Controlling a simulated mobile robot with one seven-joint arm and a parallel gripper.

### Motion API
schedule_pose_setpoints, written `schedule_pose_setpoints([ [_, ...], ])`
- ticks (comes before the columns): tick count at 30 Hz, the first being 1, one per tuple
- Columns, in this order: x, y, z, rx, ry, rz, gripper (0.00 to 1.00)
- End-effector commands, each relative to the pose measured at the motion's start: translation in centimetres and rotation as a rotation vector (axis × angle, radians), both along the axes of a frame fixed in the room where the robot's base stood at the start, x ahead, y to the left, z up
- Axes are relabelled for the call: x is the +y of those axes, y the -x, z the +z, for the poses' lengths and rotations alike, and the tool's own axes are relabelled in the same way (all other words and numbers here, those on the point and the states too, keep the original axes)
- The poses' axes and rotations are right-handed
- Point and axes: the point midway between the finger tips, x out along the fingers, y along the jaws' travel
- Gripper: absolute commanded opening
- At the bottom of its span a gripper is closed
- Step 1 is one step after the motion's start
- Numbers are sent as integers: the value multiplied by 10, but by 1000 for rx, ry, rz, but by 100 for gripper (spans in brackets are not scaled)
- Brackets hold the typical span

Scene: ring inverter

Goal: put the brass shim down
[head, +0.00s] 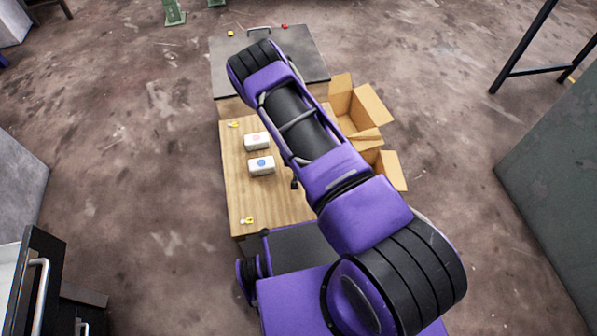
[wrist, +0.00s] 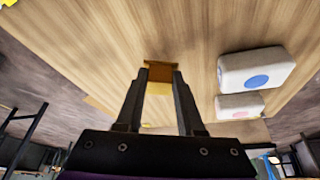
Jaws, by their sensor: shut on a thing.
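In the wrist view my gripper (wrist: 161,75) is shut on the brass shim (wrist: 161,66), a small gold-brown flat piece between the fingertips. The wooden table top (wrist: 110,35) fills the view behind it. I cannot tell whether the shim touches the wood. In the head view my arm covers most of the gripper and the shim is hidden; the wooden table (head: 237,188) shows to the left of the arm.
Two white blocks stand on the table, one with a blue mark (head: 261,166), one with a pink mark (head: 256,141). Small yellow pieces lie near the left corners (head: 247,220). Open cardboard boxes (head: 368,107) stand at the right. A dark-topped cabinet (head: 228,70) is behind.

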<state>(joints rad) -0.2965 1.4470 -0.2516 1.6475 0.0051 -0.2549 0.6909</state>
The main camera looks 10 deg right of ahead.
Motion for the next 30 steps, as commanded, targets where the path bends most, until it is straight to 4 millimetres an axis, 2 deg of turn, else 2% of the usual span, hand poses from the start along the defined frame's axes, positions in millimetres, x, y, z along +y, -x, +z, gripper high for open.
schedule_pose_setpoints([
  [8,0,0,-35,-1,1,1,0],
  [20,0,0,-40,-1,0,0,0],
  [21,0,0,-39,0,0,0,42],
  [25,0,0,-38,0,0,0,66],
  [30,0,0,-38,0,0,0,67],
])
